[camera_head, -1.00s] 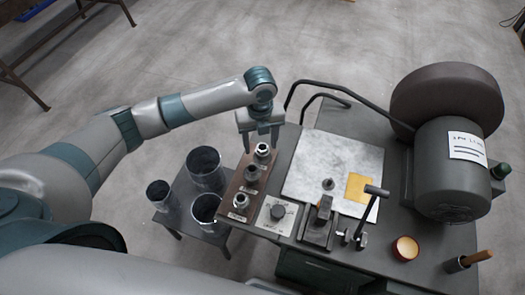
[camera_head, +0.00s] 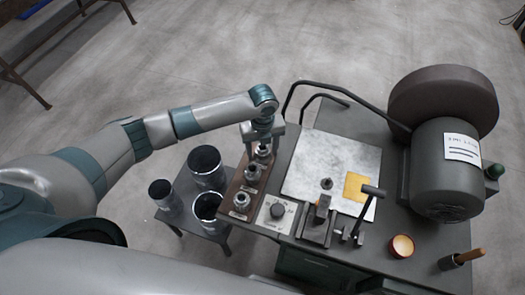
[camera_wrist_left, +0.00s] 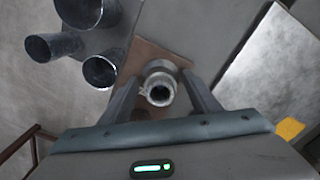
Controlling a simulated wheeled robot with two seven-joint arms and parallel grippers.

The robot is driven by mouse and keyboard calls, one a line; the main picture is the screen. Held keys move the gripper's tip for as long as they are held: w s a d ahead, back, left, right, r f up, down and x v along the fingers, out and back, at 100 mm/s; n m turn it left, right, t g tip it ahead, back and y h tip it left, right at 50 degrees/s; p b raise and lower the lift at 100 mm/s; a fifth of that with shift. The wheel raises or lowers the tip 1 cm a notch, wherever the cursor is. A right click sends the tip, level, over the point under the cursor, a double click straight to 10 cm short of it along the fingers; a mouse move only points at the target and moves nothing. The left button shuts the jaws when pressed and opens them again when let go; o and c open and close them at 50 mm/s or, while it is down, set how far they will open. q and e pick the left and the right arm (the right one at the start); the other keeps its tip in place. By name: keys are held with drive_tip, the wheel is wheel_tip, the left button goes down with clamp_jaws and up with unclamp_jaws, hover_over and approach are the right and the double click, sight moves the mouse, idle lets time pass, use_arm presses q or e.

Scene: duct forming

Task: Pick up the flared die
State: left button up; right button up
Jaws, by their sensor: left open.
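Three metal dies stand upright in a row on a brown labelled rack (camera_head: 231,205): a far one (camera_head: 264,151), a middle one (camera_head: 252,173) and a near one (camera_head: 241,200). The labels are too small to read, so I cannot tell by name which is the flared die. My left gripper (camera_head: 263,143) is open over the far die, pointing down. In the left wrist view the far die (camera_wrist_left: 160,86) sits between the two spread fingers, with gaps visible on both sides. My right gripper is not in view.
Several open metal cylinders (camera_head: 207,166) stand on a low stand left of the rack. To the right, the bench holds a pale plate (camera_head: 318,160), a yellow square (camera_head: 357,187), a clamp (camera_head: 318,226), a big motor (camera_head: 440,170) and an orange-lined cup (camera_head: 401,246). A bent rail (camera_head: 345,95) runs behind.

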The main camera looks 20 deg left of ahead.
use_arm(q)
drive_tip(key=c, duration=1.4)
clamp_jaws()
drive_tip(key=shift+r, duration=0.1)
drive_tip(key=shift+r+b, duration=0.3)
drive_tip(key=shift+r, duration=0.1)
wheel_tip(320, 180, up, 3)
drive_tip(key=shift+d+r+b, duration=0.1)
drive_tip(key=shift+d+b, duration=0.05)
drive_tip(key=shift+b, duration=0.6)
drive_tip(key=s+d+r+b, duration=0.2)
drive_tip(key=s+d+r, duration=0.4)
drive_tip(key=s, duration=0.3)
drive_tip(key=shift+s+d+r+b, duration=0.2)
drive_tip(key=shift+s+r+b, duration=0.15)
drive_tip(key=shift+r, duration=0.1)
drive_tip(key=shift+w, duration=0.1)
